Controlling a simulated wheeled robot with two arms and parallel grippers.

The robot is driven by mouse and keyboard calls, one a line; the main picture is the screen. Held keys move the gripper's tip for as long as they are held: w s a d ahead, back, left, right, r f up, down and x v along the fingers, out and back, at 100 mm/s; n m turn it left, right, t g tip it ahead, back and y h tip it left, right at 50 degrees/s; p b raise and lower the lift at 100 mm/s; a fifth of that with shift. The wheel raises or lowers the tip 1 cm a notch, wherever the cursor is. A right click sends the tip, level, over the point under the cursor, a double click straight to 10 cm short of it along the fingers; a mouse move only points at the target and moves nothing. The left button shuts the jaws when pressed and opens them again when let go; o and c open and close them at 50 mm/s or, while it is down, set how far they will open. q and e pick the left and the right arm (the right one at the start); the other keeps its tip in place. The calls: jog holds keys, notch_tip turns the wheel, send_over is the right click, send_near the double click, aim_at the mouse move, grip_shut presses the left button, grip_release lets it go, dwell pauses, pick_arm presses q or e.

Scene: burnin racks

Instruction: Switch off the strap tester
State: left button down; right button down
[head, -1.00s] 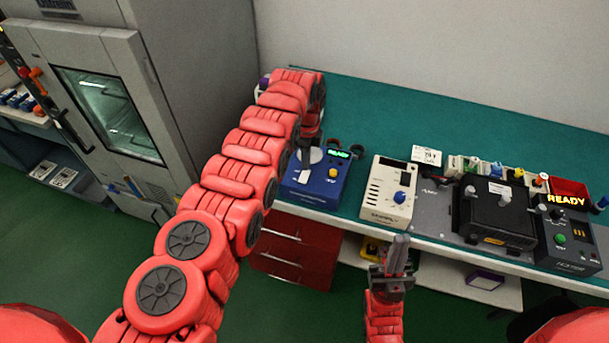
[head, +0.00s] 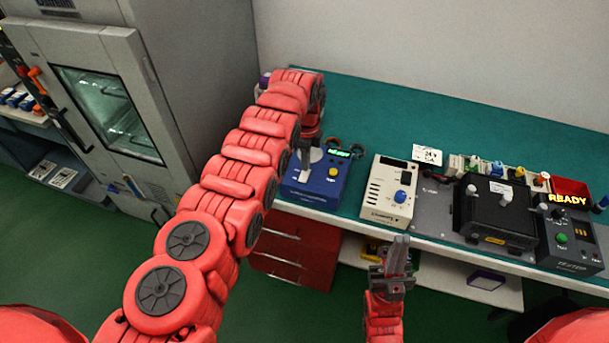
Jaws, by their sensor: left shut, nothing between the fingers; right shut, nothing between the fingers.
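The blue tester (head: 322,188) stands near the front left of the bench, with a small lit green display, a yellow button (head: 333,172) and a pale round plate (head: 312,155). I take it for the strap tester. Its display text is too small to read surely. My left gripper (head: 304,170) points down over the left part of the blue tester, its fingers shut and empty. It partly hides the plate; whether it touches the tester I cannot tell. My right gripper (head: 399,250) is shut and empty, pointing up in front of the bench edge.
A cream supply box (head: 388,192) with a blue knob stands right of the tester. Further right are a black fixture (head: 497,212) and a dark tester (head: 570,240) with an orange READY display. A grey oven (head: 110,90) stands left. The green bench top (head: 390,120) is clear behind.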

pick_arm(q)
jog(key=shift+f+b, duration=0.65)
jog(key=shift+r, duration=0.15)
notch_tip(320, 180, up, 3)
jog(key=shift+f+p, duration=0.15)
jog(key=shift+p, duration=1)
notch_tip(320, 180, up, 2)
jog(key=shift+r+p, duration=0.1)
jog(key=shift+p, duration=0.55)
jog(key=shift+r+p, duration=0.35)
jog(key=shift+r, duration=0.65)
